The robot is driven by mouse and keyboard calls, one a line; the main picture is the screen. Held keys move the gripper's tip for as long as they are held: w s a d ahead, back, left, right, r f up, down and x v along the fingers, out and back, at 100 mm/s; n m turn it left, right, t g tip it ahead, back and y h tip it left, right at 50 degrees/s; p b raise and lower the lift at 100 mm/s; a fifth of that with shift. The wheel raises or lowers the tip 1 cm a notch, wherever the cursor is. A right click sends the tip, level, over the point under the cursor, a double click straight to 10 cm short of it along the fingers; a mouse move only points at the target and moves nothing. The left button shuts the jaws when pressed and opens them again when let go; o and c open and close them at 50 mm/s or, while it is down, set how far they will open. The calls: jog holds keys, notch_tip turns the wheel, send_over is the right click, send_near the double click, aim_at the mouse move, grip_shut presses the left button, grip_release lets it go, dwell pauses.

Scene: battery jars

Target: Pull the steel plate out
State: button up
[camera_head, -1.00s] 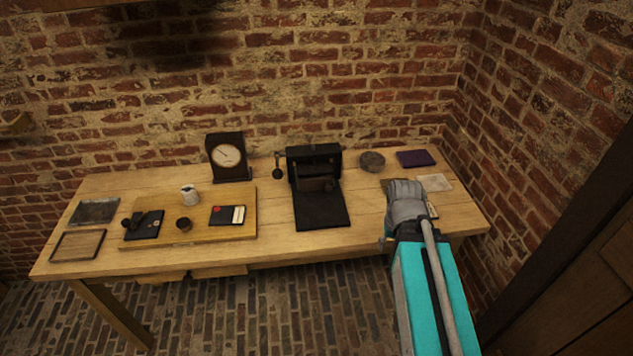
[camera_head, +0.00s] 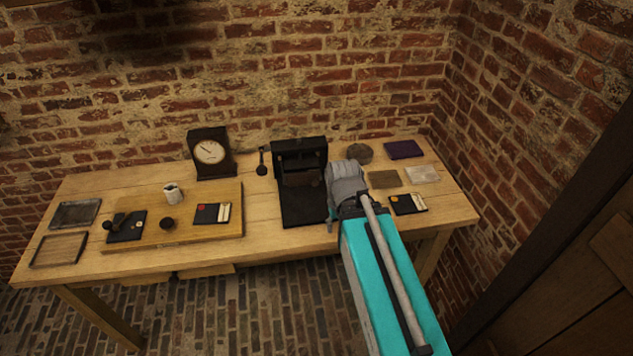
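My grey gripper (camera_head: 346,178) is over the table, just right of the black open-fronted device (camera_head: 300,150). A dark flat sheet (camera_head: 303,207) lies in front of this device, and a brownish block shows inside it. I see the gripper from behind, so its fingertips and anything between them are hidden. I cannot pick out the steel plate for certain. A grey flat plate-like piece (camera_head: 75,214) lies at the table's left end. The gripper is far from that piece.
A yellow board (camera_head: 200,230) holds a white cup (camera_head: 173,192) and small dark items. A clock (camera_head: 211,153) stands behind. Right of the gripper lie a round grey tin (camera_head: 358,153), a purple book (camera_head: 403,149), a brown pad (camera_head: 383,179) and a dark card set (camera_head: 408,203).

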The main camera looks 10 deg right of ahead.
jog(key=shift+o, duration=0.8)
jog(key=t, duration=0.5)
send_near(316, 182)
notch_tip(316, 182, up, 4)
jog(key=shift+s+f, duration=0.1)
jog(key=shift+s, duration=0.4)
jog(key=shift+a+f, duration=0.1)
jog(key=shift+g, duration=0.3)
jog(key=b+x, duration=1.2)
jog(key=x, duration=0.1)
jog(key=shift+w+f+b, duration=0.2)
jog(key=shift+f+b, duration=0.05)
jog(key=shift+b, duration=0.05)
